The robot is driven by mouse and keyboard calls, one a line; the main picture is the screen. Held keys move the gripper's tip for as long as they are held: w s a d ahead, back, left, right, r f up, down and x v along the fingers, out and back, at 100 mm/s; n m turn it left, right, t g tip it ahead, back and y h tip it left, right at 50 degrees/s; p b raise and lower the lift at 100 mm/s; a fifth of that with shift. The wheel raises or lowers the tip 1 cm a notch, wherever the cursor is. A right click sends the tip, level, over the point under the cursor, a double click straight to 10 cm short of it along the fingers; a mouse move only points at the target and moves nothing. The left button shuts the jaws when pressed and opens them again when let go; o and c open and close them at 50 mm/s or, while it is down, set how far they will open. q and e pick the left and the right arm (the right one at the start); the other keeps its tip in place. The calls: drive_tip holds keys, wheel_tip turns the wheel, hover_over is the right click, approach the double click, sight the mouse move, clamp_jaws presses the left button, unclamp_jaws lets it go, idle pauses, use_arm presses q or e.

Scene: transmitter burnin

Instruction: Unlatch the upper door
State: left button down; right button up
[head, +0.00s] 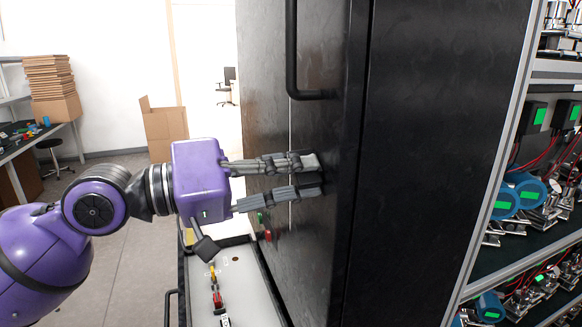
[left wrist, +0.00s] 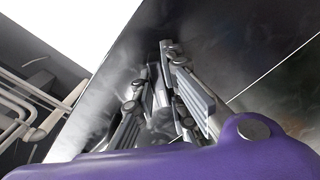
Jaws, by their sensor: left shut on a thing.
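The upper door appears to be the dark metal front (head: 265,95) of the tall cabinet; a thin pale seam runs down it. It fills the right of the left wrist view (left wrist: 235,60). My left gripper (head: 312,175) reaches in from the left with its fingertips at this front, below a black bar handle (head: 291,55). In the left wrist view its fingers (left wrist: 160,65) are closed around a small grey piece, apparently the latch, mostly hidden by the fingers. I cannot tell how the latch is turned. My right gripper is not in view.
A pale panel (head: 245,285) with small coloured parts lies below my left gripper. A rack (head: 520,80) of wired devices stands at the right. Cardboard boxes (head: 165,122), a stool (head: 50,146) and a workbench are at the back left. The floor at left is open.

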use_arm(q)
drive_tip(key=shift+r+n+p, duration=0.2)
drive_tip(key=shift+n+p, duration=0.45)
drive_tip(key=shift+n, duration=0.35)
drive_tip(key=shift+f+n, duration=0.1)
drive_tip(key=shift+n, duration=0.5)
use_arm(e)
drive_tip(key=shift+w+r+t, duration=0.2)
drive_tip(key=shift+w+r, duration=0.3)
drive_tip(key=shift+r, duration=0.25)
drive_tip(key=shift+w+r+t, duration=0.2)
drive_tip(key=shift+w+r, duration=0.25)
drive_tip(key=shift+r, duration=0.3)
use_arm(q)
drive_tip(key=shift+n, duration=2.4)
drive_tip(key=c, duration=1.2)
unclamp_jaws()
drive_tip(key=shift+o, duration=0.2)
drive_tip(key=shift+a+f, duration=0.1)
